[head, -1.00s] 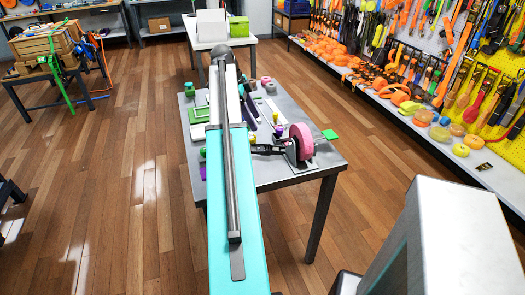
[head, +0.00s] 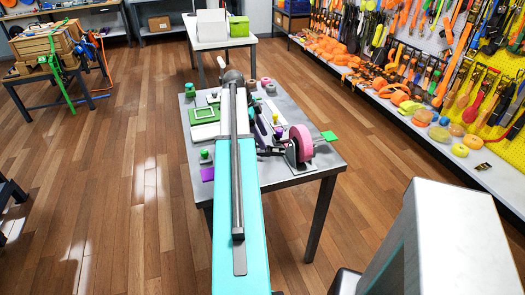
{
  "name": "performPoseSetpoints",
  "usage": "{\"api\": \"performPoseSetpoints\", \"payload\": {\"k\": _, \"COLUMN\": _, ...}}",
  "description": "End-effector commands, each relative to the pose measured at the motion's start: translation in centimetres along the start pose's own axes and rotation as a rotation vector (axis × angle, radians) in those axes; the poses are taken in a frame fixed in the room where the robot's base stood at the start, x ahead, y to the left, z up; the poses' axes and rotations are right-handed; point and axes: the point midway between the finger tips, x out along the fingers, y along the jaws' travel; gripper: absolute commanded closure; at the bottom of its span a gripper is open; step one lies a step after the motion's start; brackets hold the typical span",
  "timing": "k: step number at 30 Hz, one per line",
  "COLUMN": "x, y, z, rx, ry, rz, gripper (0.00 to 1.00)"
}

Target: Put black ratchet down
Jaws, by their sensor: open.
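My arm runs up the middle of the head view and hides part of the grey table (head: 320,160). My gripper (head: 262,125) shows only in part, as small dark pieces just right of the arm, low over the table; it is open. A black, ratchet-like piece (head: 268,151) lies on the table right of the arm, beside the pink wheel's stand. It is small, and I cannot tell surely that it is the black ratchet. Any contact between it and my gripper is hidden.
A pink wheel (head: 301,143) stands on the table's right part. A green frame (head: 203,114), a purple pad (head: 207,174) and several small knobs lie around. A tool wall (head: 490,70) with a shelf is at right.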

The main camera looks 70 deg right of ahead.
Motion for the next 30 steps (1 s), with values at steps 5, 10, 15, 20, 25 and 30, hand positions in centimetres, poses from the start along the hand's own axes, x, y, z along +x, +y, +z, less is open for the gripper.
{"api": "performPoseSetpoints", "payload": {"k": 5, "x": 0.4, "y": 0.0, "z": 0.0, "rx": 0.0, "ry": 0.0, "rz": 0.001, "gripper": 0.41}}
{"api": "performPoseSetpoints", "payload": {"k": 10, "x": 0.3, "y": 0.0, "z": 0.0, "rx": 0.001, "ry": 0.0, "rz": 0.001, "gripper": 0.41}}
{"api": "performPoseSetpoints", "payload": {"k": 15, "x": 0.6, "y": 0.0, "z": -0.1, "rx": 0.001, "ry": 0.0, "rz": 0.002, "gripper": 0.41}}
{"api": "performPoseSetpoints", "payload": {"k": 20, "x": 1.4, "y": -0.1, "z": -0.1, "rx": 0.001, "ry": 0.0, "rz": 0.002, "gripper": 0.41}}
{"api": "performPoseSetpoints", "payload": {"k": 25, "x": 2.9, "y": -0.3, "z": -0.1, "rx": 0.001, "ry": 0.0, "rz": 0.002, "gripper": 0.41}}
{"api": "performPoseSetpoints", "payload": {"k": 30, "x": 4.6, "y": -0.3, "z": -0.1, "rx": 0.002, "ry": 0.0, "rz": 0.002, "gripper": 0.41}}
